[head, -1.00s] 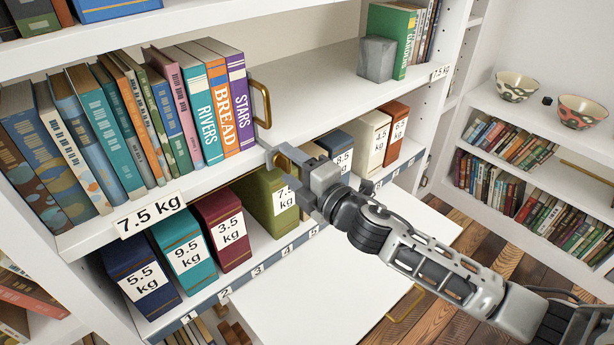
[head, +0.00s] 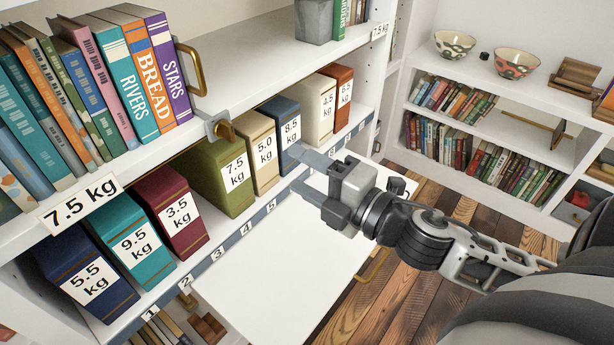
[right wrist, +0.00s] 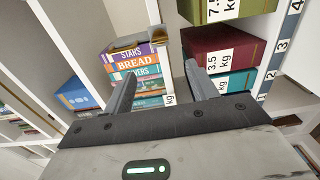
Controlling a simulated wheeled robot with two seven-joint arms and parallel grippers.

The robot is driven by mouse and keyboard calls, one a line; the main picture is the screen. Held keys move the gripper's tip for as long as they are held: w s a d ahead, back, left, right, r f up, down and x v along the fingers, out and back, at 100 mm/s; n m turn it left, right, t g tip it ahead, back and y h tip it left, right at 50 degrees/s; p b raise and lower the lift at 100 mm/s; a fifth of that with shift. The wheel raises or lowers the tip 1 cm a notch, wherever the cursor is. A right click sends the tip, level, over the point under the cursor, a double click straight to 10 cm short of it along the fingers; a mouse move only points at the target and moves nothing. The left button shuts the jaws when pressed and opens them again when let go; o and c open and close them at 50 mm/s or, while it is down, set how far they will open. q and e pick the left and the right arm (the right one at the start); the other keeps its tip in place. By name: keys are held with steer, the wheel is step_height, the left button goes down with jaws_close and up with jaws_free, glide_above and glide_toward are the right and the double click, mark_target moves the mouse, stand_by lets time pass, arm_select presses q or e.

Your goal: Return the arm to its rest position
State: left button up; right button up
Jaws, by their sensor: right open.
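My right gripper (head: 296,167) is open, its two grey fingers apart with nothing between them. It hangs in front of the lower shelf, near the blue 8.5 kg box (head: 282,122) in the picture. Whether it touches that box is hard to tell. In the right wrist view the open fingers (right wrist: 161,76) point toward the shelf, with the upright books (right wrist: 137,62) and the dark red 3.5 kg box (right wrist: 222,48) beyond them. My right arm comes in from the right. My left gripper is not in view.
Several weight-labelled boxes, including the green 7.5 kg one (head: 214,170), stand along the numbered lower shelf (head: 228,245). A brass-handled bookend (head: 190,70) stands by the upper books. A white panel (head: 290,260) extends below. Bowls (head: 454,44) top the right bookcase. Wooden floor (head: 345,315) shows.

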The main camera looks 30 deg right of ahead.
steer(key=shift+s, duration=0.1)
stand_by(0.5)
step_height(320, 180, down, 14)
steer(key=s+m+g+h, duration=0.3)
steer(key=m+h, duration=0.1)
steer(key=m, duration=0.7)
steer(key=s+a+f+m+g, duration=0.2)
steer(key=a+f+m, duration=0.1)
steer(key=f+m, duration=0.1)
steer(key=s+a+f+m+g, duration=0.1)
steer(key=s+a+f+m, duration=0.2)
steer(key=f, duration=0.3)
steer(key=shift+s+a+f+m+g+y, duration=0.3)
steer(key=shift+s+f+m+g, duration=0.1)
steer(key=shift+m, duration=0.4)
